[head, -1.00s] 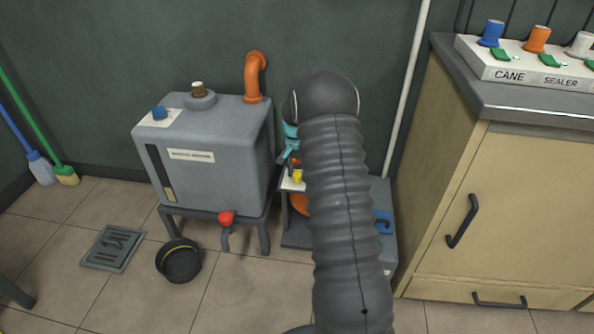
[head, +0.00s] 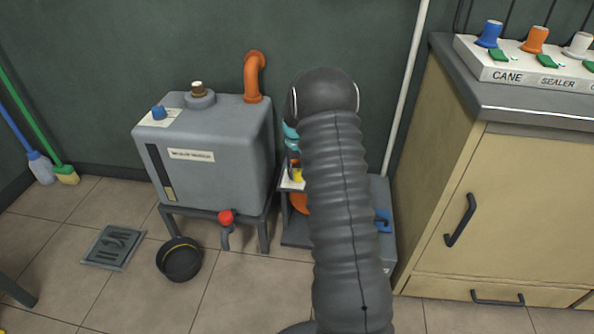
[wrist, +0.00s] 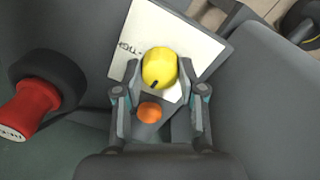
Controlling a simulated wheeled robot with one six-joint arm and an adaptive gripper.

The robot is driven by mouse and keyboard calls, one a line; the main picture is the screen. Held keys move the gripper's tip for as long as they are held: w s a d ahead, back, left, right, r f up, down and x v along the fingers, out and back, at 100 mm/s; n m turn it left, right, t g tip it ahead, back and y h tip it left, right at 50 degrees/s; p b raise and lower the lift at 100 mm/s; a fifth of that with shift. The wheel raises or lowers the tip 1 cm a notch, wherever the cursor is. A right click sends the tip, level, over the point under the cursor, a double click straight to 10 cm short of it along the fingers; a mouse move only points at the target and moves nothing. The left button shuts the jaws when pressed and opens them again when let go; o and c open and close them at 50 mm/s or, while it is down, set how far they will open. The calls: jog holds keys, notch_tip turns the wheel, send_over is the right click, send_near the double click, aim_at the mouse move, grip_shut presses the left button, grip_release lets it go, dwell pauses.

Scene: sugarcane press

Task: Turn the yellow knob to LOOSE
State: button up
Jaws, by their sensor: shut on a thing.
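The yellow knob (wrist: 159,68) sits on a white label plate (wrist: 190,32) in the wrist view, with a dark pointer mark on its lower left. Printed letters, partly hidden, show at the plate's left side. My gripper (wrist: 159,80) is shut on the knob, one finger on each side. In the head view only a bit of the yellow knob (head: 297,175) shows beside my arm, and my teal-jointed gripper (head: 291,138) is mostly hidden behind the arm.
An orange round part (wrist: 150,112) lies just below the knob, between my fingers. A red-capped part (wrist: 38,100) stands at the left. In the head view a grey tank (head: 215,150) stands left of my arm and a beige cabinet (head: 500,210) right.

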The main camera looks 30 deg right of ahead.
aim_at(296, 173)
jog(key=shift+w+r+n, duration=0.15)
jog(key=shift+w+n, duration=0.05)
jog(key=shift+n, duration=0.3)
jog(key=o, duration=1.1)
jog(key=shift+a, duration=0.1)
jog(key=shift+o, duration=0.2)
jog(key=shift+s, duration=0.1)
notch_tip(296, 173, up, 12)
jog(key=shift+a, duration=0.15)
